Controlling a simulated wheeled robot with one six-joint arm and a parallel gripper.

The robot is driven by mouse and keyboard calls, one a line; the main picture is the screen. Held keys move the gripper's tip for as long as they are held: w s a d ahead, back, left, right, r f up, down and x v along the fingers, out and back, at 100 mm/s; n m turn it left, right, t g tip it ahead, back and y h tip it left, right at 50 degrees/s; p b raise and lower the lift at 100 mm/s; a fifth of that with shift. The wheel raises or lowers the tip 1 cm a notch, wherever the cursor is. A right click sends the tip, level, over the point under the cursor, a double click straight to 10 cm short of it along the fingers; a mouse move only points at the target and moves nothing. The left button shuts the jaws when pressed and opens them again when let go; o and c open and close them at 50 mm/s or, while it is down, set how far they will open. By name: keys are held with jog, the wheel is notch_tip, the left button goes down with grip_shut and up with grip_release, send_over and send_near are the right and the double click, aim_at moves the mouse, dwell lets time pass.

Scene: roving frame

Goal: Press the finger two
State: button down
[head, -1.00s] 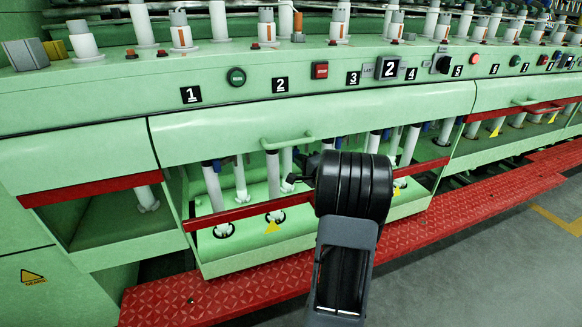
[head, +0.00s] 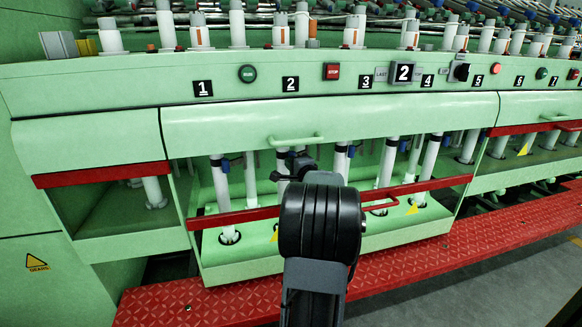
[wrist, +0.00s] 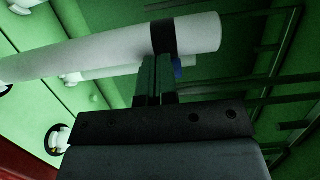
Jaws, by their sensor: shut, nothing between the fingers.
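A row of white tubes stands in the open bay below the green panel; one of these tubes (head: 220,187) shows at the bay's left. Small black plates number the panel, and plate 2 (head: 291,84) sits above the bay's left half. A larger "2" plate (head: 404,72) is farther right, between two grey tags. My gripper (wrist: 157,60) is shut and empty in the wrist view. Its fingertips are at a white tube (wrist: 110,52) with a black band; I cannot tell whether they touch it.
A red bar (head: 235,218) crosses the bay front, near my arm. A red tread step (head: 210,300) runs along the floor. A green button (head: 247,73) and a red stop button (head: 332,71) sit on the panel. Grey floor is free at the lower right.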

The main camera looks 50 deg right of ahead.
jog(key=shift+w+a+r, duration=0.15)
jog(key=shift+w+a, duration=0.1)
jog(key=shift+w, duration=0.15)
jog(key=shift+s, duration=0.15)
jog(key=shift+s+a, duration=0.1)
jog(key=shift+a, duration=0.2)
jog(key=s+a+p, duration=0.1)
jog(key=s+a, duration=0.4)
jog(key=a, duration=0.6)
jog(key=shift+s, duration=0.2)
